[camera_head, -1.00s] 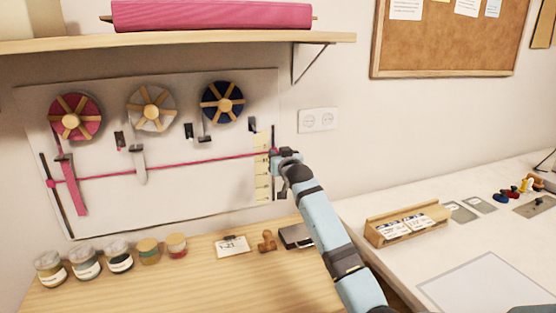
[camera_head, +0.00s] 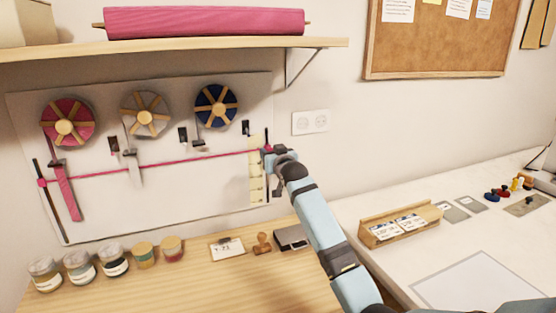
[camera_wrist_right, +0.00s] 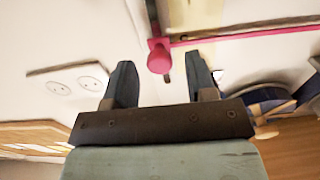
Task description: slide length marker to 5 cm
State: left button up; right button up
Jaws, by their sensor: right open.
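The length marker is a pink slider (camera_wrist_right: 159,58) on a dark upright rail (camera_wrist_right: 152,18), joined to a pink bar (camera_head: 160,162) that runs across the wall board (camera_head: 95,205). A pale yellow scale strip (camera_head: 256,190) stands beside the rail's right end of the board; its marks are too small to read. My right gripper (camera_head: 268,152) is at that end of the bar and hides part of the slider. In the wrist view its two fingers (camera_wrist_right: 160,80) are open, with the pink slider between them in the picture; I cannot tell whether they touch it.
Three ribbon spools hang on the board, including a blue one (camera_head: 216,106). A shelf (camera_head: 170,46) with a pink roll juts out above. Jars, a card (camera_head: 228,249) and a stamp (camera_head: 263,243) stand on the wooden table below. A wall socket (camera_head: 310,122) is to the right.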

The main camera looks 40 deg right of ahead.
jog(key=v, duration=1.3)
jog(key=shift+s, duration=0.2)
